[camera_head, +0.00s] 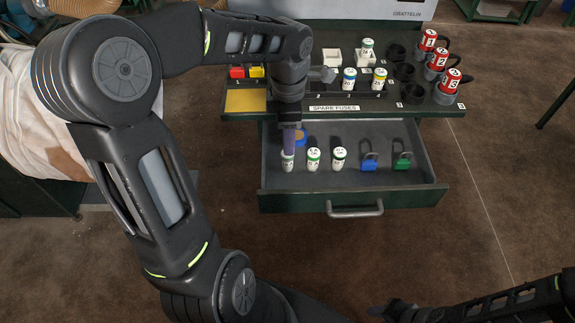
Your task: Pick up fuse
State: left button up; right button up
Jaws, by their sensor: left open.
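My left gripper (289,150) points down into the open drawer, its purple fingers just above the leftmost fuse (288,163). It is open; the fingers overlap the fuse's top in this view, and I cannot tell whether they touch it. This fuse is white with a label and stands upright. Two more white fuses with green tops, a middle one (313,161) and a right one (339,160), stand beside it in the drawer. My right gripper (378,311) is only partly visible low in the picture, away from the drawer; its jaw state is unclear.
The drawer (290,202) holds a blue padlock (369,163) and a green padlock (402,162). Above, a panel labelled SPARE FUSES (334,108) carries white fuses, red fuses (450,81) and empty black holders (413,93). The drawer's front floor is clear.

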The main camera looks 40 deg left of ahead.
aim_at(288, 161)
pick_arm(q)
jog(key=shift+f, duration=1.25)
jog(key=shift+f, duration=0.15)
notch_tip(288, 161, down, 5)
jog(key=shift+a+p, duration=0.1)
jog(key=shift+p, duration=0.55)
jog(key=shift+c, duration=0.5)
grip_shut()
